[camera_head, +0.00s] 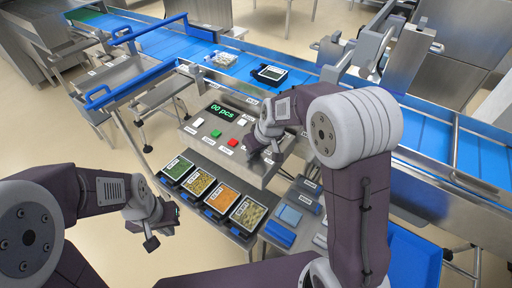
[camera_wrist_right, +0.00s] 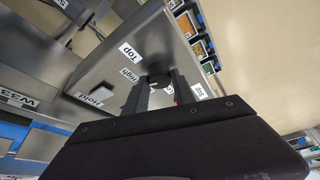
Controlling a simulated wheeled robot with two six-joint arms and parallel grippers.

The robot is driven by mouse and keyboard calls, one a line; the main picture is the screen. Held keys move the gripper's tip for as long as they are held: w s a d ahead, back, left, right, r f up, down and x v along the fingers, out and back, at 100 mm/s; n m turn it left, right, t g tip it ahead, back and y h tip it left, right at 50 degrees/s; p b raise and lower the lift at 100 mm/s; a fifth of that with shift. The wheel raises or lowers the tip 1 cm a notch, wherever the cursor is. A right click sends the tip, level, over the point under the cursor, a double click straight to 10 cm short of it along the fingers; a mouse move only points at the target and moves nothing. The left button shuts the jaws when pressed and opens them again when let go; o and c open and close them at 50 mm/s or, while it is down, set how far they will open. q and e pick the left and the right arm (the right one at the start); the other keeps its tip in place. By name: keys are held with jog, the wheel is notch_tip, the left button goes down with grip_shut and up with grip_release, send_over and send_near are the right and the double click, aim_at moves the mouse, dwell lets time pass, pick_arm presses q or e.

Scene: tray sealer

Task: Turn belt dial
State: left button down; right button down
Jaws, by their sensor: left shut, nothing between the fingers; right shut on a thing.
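The black belt dial (camera_wrist_right: 157,68) sits on the grey control panel (camera_wrist_right: 110,62), with labels reading "Top", "High" and "Hold" near it. My right gripper (camera_wrist_right: 160,82) is shut on the dial, one finger on each side of it. In the head view my right gripper (camera_head: 262,152) is at the right part of the panel (camera_head: 190,139) and hides the dial. My left gripper (camera_head: 166,226) is shut and empty, above the floor at the lower left, away from the panel.
The panel has a green display (camera_head: 222,111) and white, green and red buttons (camera_head: 232,143). Several filled food trays (camera_head: 213,199) stand below it. A blue conveyor (camera_head: 165,45) runs behind, carrying a black tray (camera_head: 269,74). Blue trays (camera_head: 289,216) lie at the lower right.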

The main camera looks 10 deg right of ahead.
jog(key=shift+w+r, duration=0.1)
jog(key=shift+r, duration=0.05)
dwell(0.4)
jog(key=c, duration=1.3)
grip_release()
jog(key=shift+o, duration=1.3)
jog(key=v, duration=0.9)
jog(key=shift+s+p, duration=0.25)
jog(key=shift+p, duration=0.2)
